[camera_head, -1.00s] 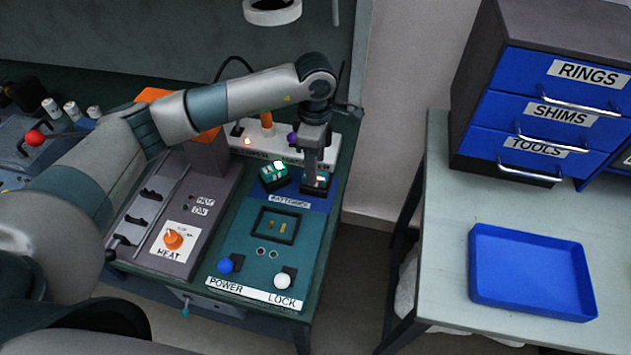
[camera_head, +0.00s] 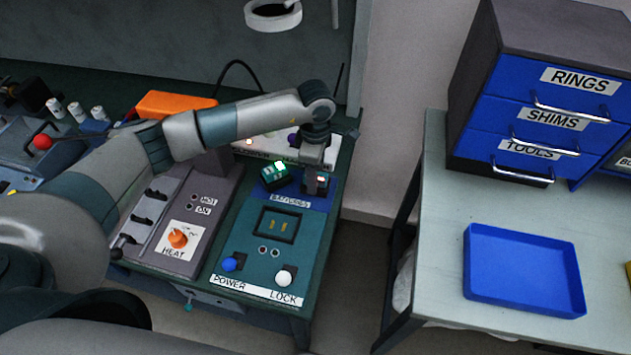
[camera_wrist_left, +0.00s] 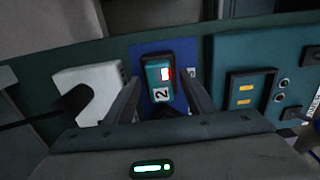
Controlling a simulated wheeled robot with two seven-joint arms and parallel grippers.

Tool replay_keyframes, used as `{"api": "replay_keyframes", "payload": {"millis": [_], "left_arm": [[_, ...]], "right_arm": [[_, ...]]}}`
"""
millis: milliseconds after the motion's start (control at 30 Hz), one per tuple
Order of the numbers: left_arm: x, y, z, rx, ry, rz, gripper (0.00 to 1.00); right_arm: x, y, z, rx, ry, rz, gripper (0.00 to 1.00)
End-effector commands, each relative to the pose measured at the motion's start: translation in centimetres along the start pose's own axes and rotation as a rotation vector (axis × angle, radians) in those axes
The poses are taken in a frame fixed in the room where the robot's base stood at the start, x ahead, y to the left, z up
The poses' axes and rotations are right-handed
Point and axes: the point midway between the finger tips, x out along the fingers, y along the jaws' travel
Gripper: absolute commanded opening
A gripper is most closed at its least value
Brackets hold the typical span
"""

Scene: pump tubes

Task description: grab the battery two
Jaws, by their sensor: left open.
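Battery two (camera_wrist_left: 158,76) is a dark block with teal sides, a lit red light and a "2" label. In the left wrist view it stands on the blue battery pad (camera_wrist_left: 205,50), between the two fingers of my left gripper (camera_wrist_left: 158,95). My left gripper is open, with a finger on either side of the battery and small gaps. In the head view my left gripper (camera_head: 315,178) points down over battery two (camera_head: 318,183) and partly hides it. Another battery with a green light (camera_head: 274,177) sits just left of it. My right gripper is not in view.
The power panel (camera_head: 255,262) with a rectangular socket, blue knob and white knob lies in front of the batteries. A heat unit (camera_head: 178,205) stands to the left and a white strip (camera_head: 262,147) behind. A blue tray (camera_head: 525,270) lies on the right table.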

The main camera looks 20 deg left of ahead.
Motion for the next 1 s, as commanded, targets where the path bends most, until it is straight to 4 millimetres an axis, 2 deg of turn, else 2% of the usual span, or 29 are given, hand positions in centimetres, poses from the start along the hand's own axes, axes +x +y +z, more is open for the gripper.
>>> {"api": "replay_keyframes", "payload": {"millis": [33,67,200,267,667,833,967,1000], "left_arm": [[0.0,0.0,0.0,0.000,0.000,0.000,0.50],[0.0,0.0,0.0,0.000,0.000,0.000,0.45],[0.0,0.0,0.0,0.000,0.000,0.000,0.12],[0.0,0.0,0.0,0.000,0.000,0.000,0.00],[-0.5,0.1,0.0,0.001,-0.001,0.003,0.00],[-1.9,0.1,0.0,0.002,-0.001,0.005,0.00],[-3.9,0.2,0.0,0.002,-0.002,0.007,0.00],[-4.3,-0.1,0.8,0.004,-0.003,0.004,0.00]], "right_arm": [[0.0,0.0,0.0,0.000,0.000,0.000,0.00],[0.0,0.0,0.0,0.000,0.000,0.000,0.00],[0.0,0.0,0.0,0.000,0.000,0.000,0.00],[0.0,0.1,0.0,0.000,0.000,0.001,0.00],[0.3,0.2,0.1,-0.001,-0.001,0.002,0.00],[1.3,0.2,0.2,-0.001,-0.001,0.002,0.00],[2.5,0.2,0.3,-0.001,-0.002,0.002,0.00],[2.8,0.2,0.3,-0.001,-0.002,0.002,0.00]]}}
